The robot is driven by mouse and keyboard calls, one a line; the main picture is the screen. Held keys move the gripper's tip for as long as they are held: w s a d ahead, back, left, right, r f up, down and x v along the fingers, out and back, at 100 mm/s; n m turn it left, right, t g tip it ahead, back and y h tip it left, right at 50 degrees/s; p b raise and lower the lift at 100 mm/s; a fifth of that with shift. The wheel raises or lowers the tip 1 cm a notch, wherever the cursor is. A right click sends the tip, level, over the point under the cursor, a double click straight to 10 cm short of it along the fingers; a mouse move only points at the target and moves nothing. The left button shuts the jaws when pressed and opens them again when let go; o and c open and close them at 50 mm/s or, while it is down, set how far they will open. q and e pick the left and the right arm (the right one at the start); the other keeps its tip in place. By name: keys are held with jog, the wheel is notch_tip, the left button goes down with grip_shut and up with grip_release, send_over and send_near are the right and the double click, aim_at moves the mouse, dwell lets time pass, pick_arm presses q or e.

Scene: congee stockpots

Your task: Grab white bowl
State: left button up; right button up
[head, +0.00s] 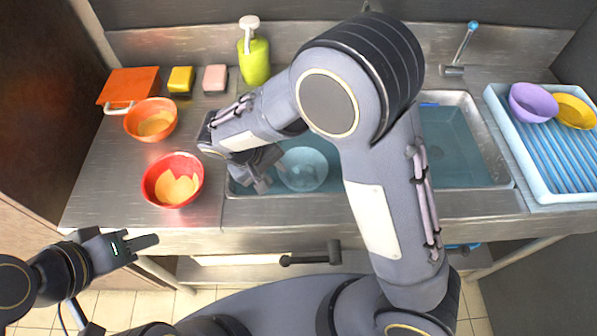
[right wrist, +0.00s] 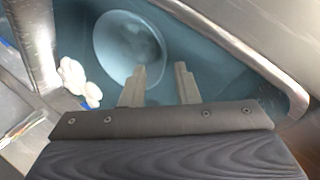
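A pale, whitish bowl (head: 303,169) sits in the left part of the blue-tinted sink basin. It also shows in the right wrist view (right wrist: 128,45), beyond the fingertips. My right gripper (head: 262,183) is over the left side of the sink, just left of the bowl in the head view. In the right wrist view its fingers (right wrist: 161,75) are apart with nothing held between them. The left finger overlaps the bowl's near edge in the picture; contact cannot be told. My left gripper (head: 150,241) is in front of the counter, away from the bowl; its finger gap is unclear.
An orange bowl (head: 138,128) and a red bowl (head: 160,190) stand on the left counter. Sponges (head: 181,80), a green soap bottle (head: 254,62) and an orange board (head: 128,84) are behind. A rack (head: 560,165) with purple and yellow bowls is at right. My right arm hides mid-sink.

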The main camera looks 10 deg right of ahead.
aim_at(284, 179)
jog(key=x, duration=0.4)
jog(key=p+x, duration=0.1)
jog(key=x, duration=0.3)
jog(key=shift+w+a+f, duration=0.15)
jog(key=shift+w+a, duration=0.05)
grip_shut()
